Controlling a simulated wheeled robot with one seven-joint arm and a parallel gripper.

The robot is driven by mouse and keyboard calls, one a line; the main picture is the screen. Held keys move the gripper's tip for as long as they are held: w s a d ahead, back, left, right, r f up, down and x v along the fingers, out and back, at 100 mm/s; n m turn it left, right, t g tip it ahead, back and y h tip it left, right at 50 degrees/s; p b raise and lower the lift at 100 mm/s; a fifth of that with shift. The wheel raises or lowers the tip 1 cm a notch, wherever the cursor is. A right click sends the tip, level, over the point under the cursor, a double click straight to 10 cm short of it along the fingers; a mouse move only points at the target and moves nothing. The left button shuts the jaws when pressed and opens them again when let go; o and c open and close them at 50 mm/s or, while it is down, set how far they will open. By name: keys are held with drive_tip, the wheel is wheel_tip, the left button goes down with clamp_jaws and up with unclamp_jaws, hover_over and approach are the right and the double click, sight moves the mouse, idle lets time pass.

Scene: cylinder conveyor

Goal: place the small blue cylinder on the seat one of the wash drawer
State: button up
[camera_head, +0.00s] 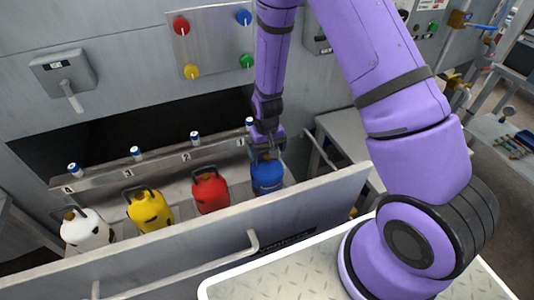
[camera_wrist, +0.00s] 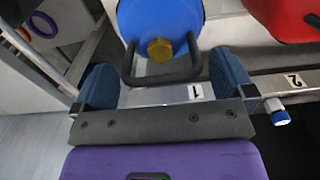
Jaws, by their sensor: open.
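The small blue cylinder (camera_head: 267,176) stands in the wash drawer (camera_head: 170,250), at the right end of the row, by the label 1. It looks upright, with a dark handle and a brass valve that show in the wrist view (camera_wrist: 160,20). My gripper (camera_head: 266,146) is just above its top. In the wrist view my gripper (camera_wrist: 163,68) is open, one blue finger to each side of the handle and apart from it. The seat under the cylinder is hidden.
Red (camera_head: 210,190), yellow (camera_head: 149,208) and white (camera_head: 86,229) cylinders stand left of the blue one by labels 2, 3 and 4. The drawer's front wall and handle (camera_head: 180,270) are nearest. A grey bench (camera_head: 345,145) stands at right.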

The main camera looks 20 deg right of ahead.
drive_tip(key=s+d+r+t, duration=0.1)
drive_tip(key=s+r, duration=0.2)
drive_tip(key=r, duration=0.8)
drive_tip(key=s+d+r+t, duration=0.1)
drive_tip(key=s+r, duration=0.1)
drive_tip(key=r, duration=0.8)
drive_tip(key=s+d+r, duration=0.2)
drive_tip(key=s+r, duration=0.1)
drive_tip(key=r, duration=0.8)
drive_tip(key=s+d+r+t, duration=0.1)
drive_tip(key=s+r, duration=0.5)
drive_tip(key=s, duration=0.3)
drive_tip(key=s+d+r+t, duration=0.2)
drive_tip(key=s+r, duration=0.4)
drive_tip(key=s, duration=0.3)
